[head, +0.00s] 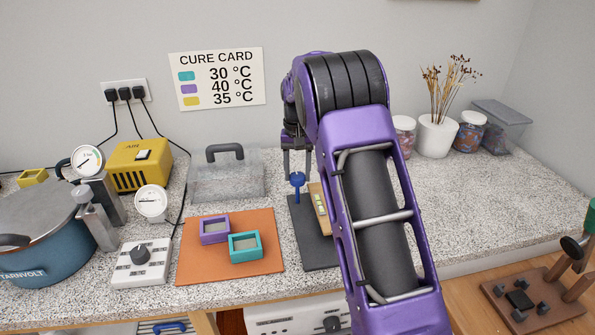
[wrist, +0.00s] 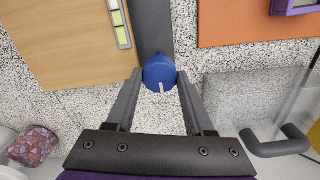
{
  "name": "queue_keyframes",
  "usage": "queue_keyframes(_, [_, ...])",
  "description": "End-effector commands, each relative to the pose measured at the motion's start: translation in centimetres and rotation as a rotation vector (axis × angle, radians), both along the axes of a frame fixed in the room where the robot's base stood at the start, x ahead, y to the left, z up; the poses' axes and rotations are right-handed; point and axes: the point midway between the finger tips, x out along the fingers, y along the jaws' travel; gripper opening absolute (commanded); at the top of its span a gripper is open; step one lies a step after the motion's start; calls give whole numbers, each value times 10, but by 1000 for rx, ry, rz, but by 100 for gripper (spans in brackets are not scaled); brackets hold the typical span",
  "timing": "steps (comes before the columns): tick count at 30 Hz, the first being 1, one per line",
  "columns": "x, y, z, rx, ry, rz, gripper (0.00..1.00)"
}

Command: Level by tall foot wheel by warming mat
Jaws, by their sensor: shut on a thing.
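A blue foot wheel (head: 297,180) on a tall stem stands at the back of a dark slab (head: 307,243), left of a wooden board (head: 326,222). In the wrist view the blue wheel (wrist: 160,70), with a white mark on its near side, sits between my fingertips. My gripper (wrist: 161,80) is shut on it from the wall side. A level strip (head: 320,205) with green cells lies on the board; its bubble is too small to read. My arm hides the board's right part. The orange warming mat (head: 230,271) lies to the left.
Purple (head: 214,230) and teal (head: 245,246) moulds sit on the orange mat. A clear lidded box (head: 226,180) with a dark handle stands behind it, close beside my gripper. A white dial box (head: 142,262) and blue pot (head: 45,235) stand left.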

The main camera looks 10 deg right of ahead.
Motion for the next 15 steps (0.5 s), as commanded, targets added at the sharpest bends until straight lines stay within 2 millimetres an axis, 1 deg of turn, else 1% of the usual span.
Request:
queue_keyframes(5, [0,0,0,1,-1,1,0])
queue_keyframes(6, [0,0,0,1,-1,1,58])
queue_keyframes(10, [0,0,0,0,-1,2,82])
queue_keyframes(15, [0,0,0,0,-1,2,83])
